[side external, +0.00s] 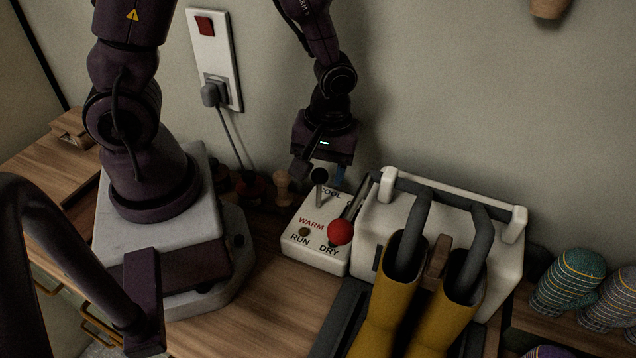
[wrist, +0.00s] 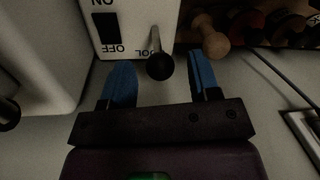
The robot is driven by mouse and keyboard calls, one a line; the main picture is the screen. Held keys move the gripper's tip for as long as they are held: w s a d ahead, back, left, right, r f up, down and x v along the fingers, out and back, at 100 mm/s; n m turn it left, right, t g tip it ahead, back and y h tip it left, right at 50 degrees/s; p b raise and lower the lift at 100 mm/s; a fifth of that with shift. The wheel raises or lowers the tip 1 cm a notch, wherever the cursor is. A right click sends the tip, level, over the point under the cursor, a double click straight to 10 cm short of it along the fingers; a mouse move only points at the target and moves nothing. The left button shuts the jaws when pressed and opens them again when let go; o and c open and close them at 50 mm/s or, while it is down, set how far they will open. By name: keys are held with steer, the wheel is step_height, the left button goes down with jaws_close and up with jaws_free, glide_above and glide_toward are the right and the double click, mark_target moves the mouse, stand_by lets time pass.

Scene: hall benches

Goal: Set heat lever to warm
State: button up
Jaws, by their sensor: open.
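The white control box (side external: 302,262) carries the labels COOL, WARM, RUN and DRY. The heat lever, with a round black knob (side external: 319,174), stands at the COOL end; the WARM label (side external: 311,223) is nearer the front. A second lever with a red ball (side external: 340,232) leans over by DRY. My gripper (side external: 318,167) is at the black knob's height, pointing down. In the wrist view, the black knob (wrist: 160,67) lies between the two blue fingers of my open gripper (wrist: 160,57), with a gap on each side. Part of the COOL lettering is hidden by the lever.
The white boot dryer (side external: 510,262) stands right of the box, with yellow boots (side external: 375,315) on its grey tubes. Wooden-knobbed items (side external: 283,188) sit left of the box by the wall. A black rocker switch (wrist: 105,28) marked ON and OFF shows in the wrist view.

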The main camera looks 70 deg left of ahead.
mark_target(319, 177)
steer(key=shift+s+a+f, duration=0.1)
steer(key=shift+s+f, duration=0.05)
steer(key=shift+f, duration=1.9)
jaws_close()
